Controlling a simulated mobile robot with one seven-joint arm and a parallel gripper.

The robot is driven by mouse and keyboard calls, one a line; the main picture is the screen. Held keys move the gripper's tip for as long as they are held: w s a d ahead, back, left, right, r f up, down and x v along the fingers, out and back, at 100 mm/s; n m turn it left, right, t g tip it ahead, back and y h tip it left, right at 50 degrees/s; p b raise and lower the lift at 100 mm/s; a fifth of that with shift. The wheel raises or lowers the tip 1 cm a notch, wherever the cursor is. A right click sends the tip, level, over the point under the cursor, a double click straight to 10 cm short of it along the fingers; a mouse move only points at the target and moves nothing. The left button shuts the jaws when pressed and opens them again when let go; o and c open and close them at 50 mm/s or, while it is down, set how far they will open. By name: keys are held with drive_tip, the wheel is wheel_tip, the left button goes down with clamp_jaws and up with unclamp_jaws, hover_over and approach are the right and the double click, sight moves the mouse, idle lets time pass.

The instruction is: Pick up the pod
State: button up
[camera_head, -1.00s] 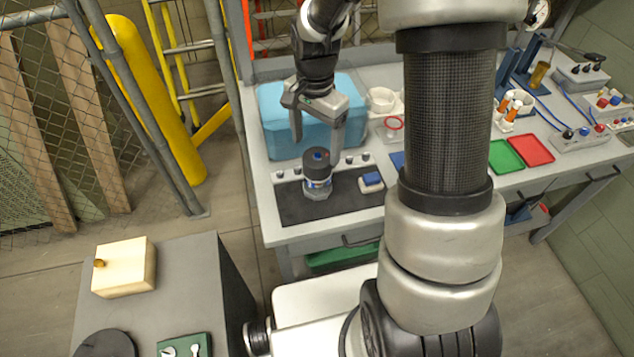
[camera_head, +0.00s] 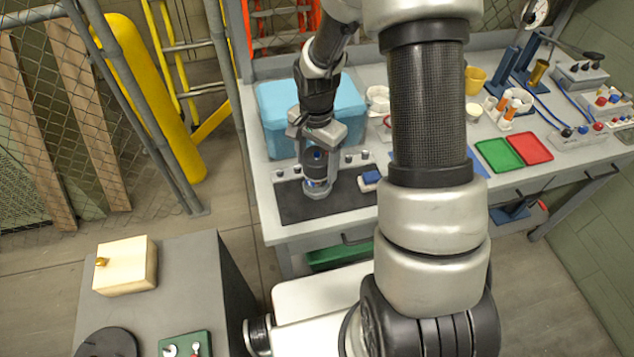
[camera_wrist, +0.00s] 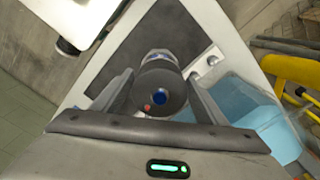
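The pod (camera_head: 316,162) is a small upright cylinder with a dark cap bearing blue and red spots. It stands on a dark mat (camera_head: 290,208) at the left end of the workbench. My gripper (camera_head: 319,171) points down over it, one finger on each side. In the wrist view the pod's round cap (camera_wrist: 160,92) lies between the two fingers (camera_wrist: 161,78). The fingers look apart from the pod's narrower body, so the gripper appears open around it. Whether a finger touches the cap is hard to tell. The pod's lower part is partly hidden by the fingers.
A small blue-and-white block (camera_head: 371,178) lies right of the pod. Green (camera_head: 498,155) and red (camera_head: 530,148) trays lie farther right. A grey cabinet with a wooden box (camera_head: 127,268) stands at front left.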

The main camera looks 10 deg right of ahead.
drive_tip(key=c, duration=1.4)
